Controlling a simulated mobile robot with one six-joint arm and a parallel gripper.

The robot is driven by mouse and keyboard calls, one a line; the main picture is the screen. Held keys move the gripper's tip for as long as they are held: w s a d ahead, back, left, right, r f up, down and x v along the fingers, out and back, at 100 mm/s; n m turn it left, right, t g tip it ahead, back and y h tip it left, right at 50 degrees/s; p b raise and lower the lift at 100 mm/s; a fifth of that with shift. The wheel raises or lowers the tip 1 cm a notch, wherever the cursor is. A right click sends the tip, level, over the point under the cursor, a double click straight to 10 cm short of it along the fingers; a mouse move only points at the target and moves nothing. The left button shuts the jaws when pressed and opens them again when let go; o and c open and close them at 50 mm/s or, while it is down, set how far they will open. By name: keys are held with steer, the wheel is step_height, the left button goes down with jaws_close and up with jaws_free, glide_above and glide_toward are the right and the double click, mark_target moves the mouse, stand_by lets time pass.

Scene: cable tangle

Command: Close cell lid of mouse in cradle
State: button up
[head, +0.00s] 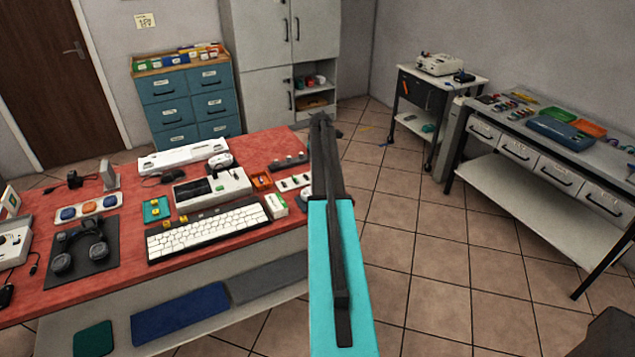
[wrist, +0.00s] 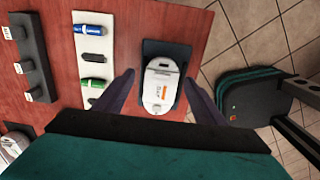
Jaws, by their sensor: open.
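The white mouse (wrist: 160,72) lies in its dark cradle (wrist: 181,52) near the table's right edge. In the wrist view its back faces me and carries a grey label with an orange mark. I cannot tell how far the cell lid stands open. My gripper (wrist: 160,77) is open, with one finger to the left and one to the right of the mouse, and nothing between them is gripped. In the head view a pale bit of the mouse (head: 305,195) shows beside my arm, which hides most of that spot.
Further left stands a dark block (wrist: 36,65) with several knobs. The keyboard (head: 206,230) lies on the red table (head: 105,265). Tiled floor (head: 410,240) lies to the right.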

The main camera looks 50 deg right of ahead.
steer(key=shift+r, duration=0.1)
steer(key=shift+s+r, duration=0.15)
steer(key=shift+r, duration=0.45)
step_height(320, 180, up, 12)
steer(key=b, duration=0.3)
steer(key=shift+r+b, duration=0.2)
steer(key=shift+b, duration=0.15)
steer(key=shift+f, duration=0.1)
